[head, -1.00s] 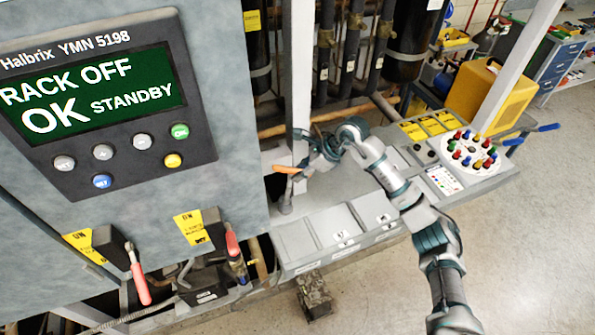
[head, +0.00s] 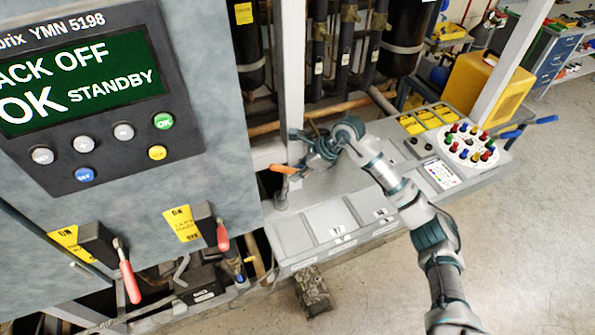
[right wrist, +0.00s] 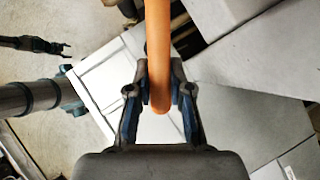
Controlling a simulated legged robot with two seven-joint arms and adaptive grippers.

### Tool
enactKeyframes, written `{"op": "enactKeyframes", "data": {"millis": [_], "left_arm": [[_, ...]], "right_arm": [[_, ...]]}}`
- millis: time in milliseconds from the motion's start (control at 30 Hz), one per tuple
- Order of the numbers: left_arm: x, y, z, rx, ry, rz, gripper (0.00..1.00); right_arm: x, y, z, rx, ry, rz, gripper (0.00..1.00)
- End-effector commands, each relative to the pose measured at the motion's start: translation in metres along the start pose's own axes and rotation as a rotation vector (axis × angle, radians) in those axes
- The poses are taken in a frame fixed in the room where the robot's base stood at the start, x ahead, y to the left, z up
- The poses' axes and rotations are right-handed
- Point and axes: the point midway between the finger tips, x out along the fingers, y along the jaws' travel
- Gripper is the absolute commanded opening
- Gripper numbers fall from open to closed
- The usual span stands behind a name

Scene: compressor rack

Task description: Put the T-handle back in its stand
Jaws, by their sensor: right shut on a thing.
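The orange grip of the T-handle (head: 284,169) shows at the left end of my right arm in the head view. My right gripper (head: 299,163) is shut on it above the left end of the grey bench. In the right wrist view the orange bar (right wrist: 158,50) runs from the top edge down between the two fingers (right wrist: 160,92), which press it from both sides. A small grey upright piece, perhaps the stand (head: 282,200), is just below the orange grip. I cannot tell whether the handle's stem touches it.
The grey bench (head: 325,205) has lidded compartments along its front. A round white tray of coloured caps (head: 468,146) is at its right end. A pale upright post (head: 288,90) and the control cabinet (head: 215,150) stand close to my right gripper. Pipes run behind.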

Motion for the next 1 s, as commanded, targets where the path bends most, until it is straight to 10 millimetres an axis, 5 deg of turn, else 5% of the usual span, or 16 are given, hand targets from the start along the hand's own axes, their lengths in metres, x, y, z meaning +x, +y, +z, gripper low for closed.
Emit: {"op": "enactKeyframes", "data": {"millis": [300, 333, 433, 767, 1000], "left_arm": [[0.002, 0.003, 0.0, -0.001, 0.001, 0.004, 0.6], [0.002, 0.003, 0.0, -0.001, 0.001, 0.004, 0.6], [0.002, 0.003, 0.0, 0.0, 0.001, 0.004, 0.6], [0.002, 0.001, 0.002, 0.002, 0.0, 0.001, 0.6], [0.002, 0.002, 0.001, 0.001, 0.001, 0.002, 0.6]], "right_arm": [[0.001, -0.001, -0.001, 0.0, 0.0, -0.002, 0.0], [0.001, -0.001, -0.001, 0.0, 0.0, -0.002, 0.25], [0.001, -0.001, -0.001, 0.0, 0.0, -0.002, 0.49], [0.0, -0.001, -0.002, 0.001, 0.002, -0.001, 0.49], [-0.039, -0.002, -0.002, 0.0, 0.001, -0.006, 0.49]]}}
